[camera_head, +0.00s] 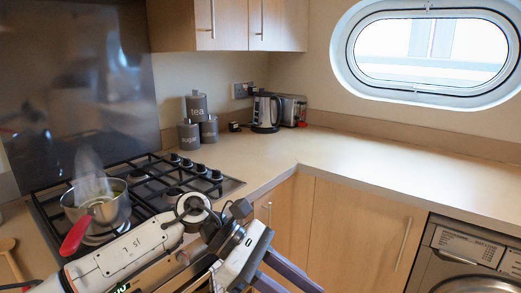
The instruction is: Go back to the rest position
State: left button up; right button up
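My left arm comes in from the lower left, in front of the hob. My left gripper (288,283) is at the bottom middle, in front of the wooden cabinet doors. Its two dark fingers point down to the right with a gap between them, and nothing shows in the gap. The lower finger is cut off by the picture's bottom edge. My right gripper is not in view.
A steaming metal pot (108,208) with a red handle (74,236) stands on the black gas hob (146,186), close to my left arm. A kettle (266,112), toaster (292,110) and grey canisters (188,134) stand at the back. The right worktop (400,165) is clear.

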pick_arm(q)
jog(key=s+d+r+n+h, duration=0.2)
jog(key=d+n+h, duration=0.3)
jog(key=n+h, duration=0.1)
jog(key=w+a+f+n+t+y, duration=0.2)
jog(key=a+f+n+t, duration=0.4)
jog(key=n, duration=0.6)
jog(key=w+a+f+n+t+y, duration=0.2)
jog(key=a+f+n+t+y, duration=0.15)
jog(key=n+t, duration=0.6)
jog(key=w+a+f+n+t+y, duration=0.15)
jog(key=a+f+n+t, duration=0.3)
jog(key=n, duration=0.95)
jog(key=s+a+f+n+g+y, duration=0.3)
jog(key=s+a+f+n, duration=0.4)
jog(key=s+f, duration=0.3)
jog(key=s+a+f+n+g+y, duration=0.4)
jog(key=s+a+f+n, duration=0.3)
jog(key=s+f, duration=0.3)
notch_tip(320, 180, down, 3)
jog(key=shift+s+a+y, duration=0.25)
jog(key=shift+a+y, duration=0.15)
jog(key=shift+a, duration=0.2)
